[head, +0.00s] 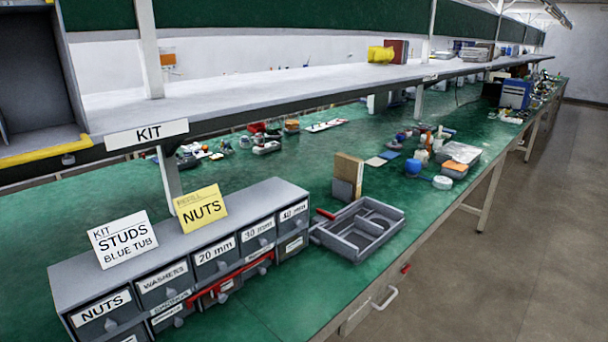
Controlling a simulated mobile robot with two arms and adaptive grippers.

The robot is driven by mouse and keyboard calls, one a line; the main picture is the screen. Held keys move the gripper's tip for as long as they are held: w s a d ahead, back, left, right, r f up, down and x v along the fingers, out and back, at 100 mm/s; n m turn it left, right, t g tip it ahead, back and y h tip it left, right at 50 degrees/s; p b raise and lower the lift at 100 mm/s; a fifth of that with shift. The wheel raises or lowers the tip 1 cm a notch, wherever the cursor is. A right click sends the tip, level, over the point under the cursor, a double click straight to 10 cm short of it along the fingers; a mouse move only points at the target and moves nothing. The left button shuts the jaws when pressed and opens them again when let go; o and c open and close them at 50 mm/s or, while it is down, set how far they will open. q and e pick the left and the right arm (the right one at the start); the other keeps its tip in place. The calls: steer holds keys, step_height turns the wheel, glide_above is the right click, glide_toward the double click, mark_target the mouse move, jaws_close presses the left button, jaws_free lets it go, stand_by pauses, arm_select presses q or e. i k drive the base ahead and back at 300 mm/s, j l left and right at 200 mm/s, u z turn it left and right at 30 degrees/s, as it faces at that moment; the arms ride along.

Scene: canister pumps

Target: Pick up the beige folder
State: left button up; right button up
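An upright tan and grey block-like item (348,172) stands on the green bench top behind the grey tray; its tan colour makes it the closest match to the beige folder. Its upper part and right side are tan, and its lower front is grey. Its base is partly hidden by the tray's back edge or close to it; I cannot tell if they touch. Neither of my grippers is in view.
A grey compartment tray (390,244) lies in front of it. A grey drawer unit (235,238) with labelled drawers and two signs stands at front left. A shelf (240,92) overhangs the bench. Small parts lie farther back; bare green surface is left of the item.

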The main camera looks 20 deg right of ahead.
mark_target(348, 168)
steer(key=i+l+u, duration=0.25)
steer(key=l, duration=0.5)
steer(key=i+l+u, duration=0.1)
steer(key=l+u, duration=0.2)
steer(key=l, duration=0.45)
steer(key=l+u, duration=0.25)
steer(key=l, duration=0.5)
steer(key=i, duration=0.05)
